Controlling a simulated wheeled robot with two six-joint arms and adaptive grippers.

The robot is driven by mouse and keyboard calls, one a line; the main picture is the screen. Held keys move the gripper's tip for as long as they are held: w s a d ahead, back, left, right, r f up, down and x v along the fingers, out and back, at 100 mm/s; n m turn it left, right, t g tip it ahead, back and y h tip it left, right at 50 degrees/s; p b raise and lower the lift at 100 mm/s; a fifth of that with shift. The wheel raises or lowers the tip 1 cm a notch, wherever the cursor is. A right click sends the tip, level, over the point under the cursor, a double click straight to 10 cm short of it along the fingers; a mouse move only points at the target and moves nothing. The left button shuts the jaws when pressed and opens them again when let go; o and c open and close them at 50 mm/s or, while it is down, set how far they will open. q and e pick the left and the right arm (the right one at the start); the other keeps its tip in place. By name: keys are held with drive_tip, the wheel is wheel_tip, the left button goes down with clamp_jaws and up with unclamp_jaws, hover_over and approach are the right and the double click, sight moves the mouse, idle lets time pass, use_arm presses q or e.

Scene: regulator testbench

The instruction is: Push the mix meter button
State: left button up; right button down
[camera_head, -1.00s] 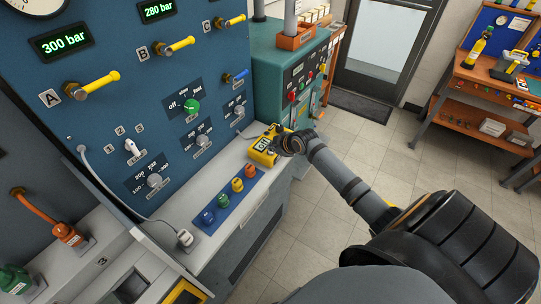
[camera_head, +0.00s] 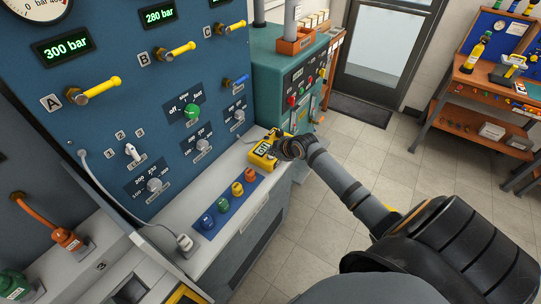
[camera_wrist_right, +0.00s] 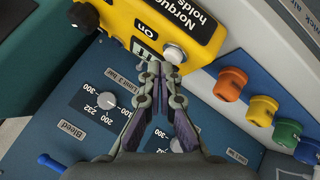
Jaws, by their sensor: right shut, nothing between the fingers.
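The yellow meter (camera_head: 262,155) lies on the grey bench ledge at its far end, beside the teal cabinet. In the head view the gripper (camera_head: 277,146) partly covers the meter. My left gripper is out of view.
Blue, green, orange and yellow knobs (camera_head: 222,204) stand in a row on the ledge near the meter. The blue panel (camera_head: 110,50) with dials and yellow handles rises behind. The teal cabinet (camera_head: 270,75) stands beyond. Open tiled floor (camera_head: 380,150) lies to the right.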

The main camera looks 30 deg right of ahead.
sight(272, 157)
idle(0.3)
drive_tip(key=shift+f, duration=0.45)
drive_tip(key=shift+r, duration=0.4)
wheel_tip(272, 157, up, 6)
drive_tip(key=p, duration=0.6)
drive_tip(key=shift+r, duration=0.15)
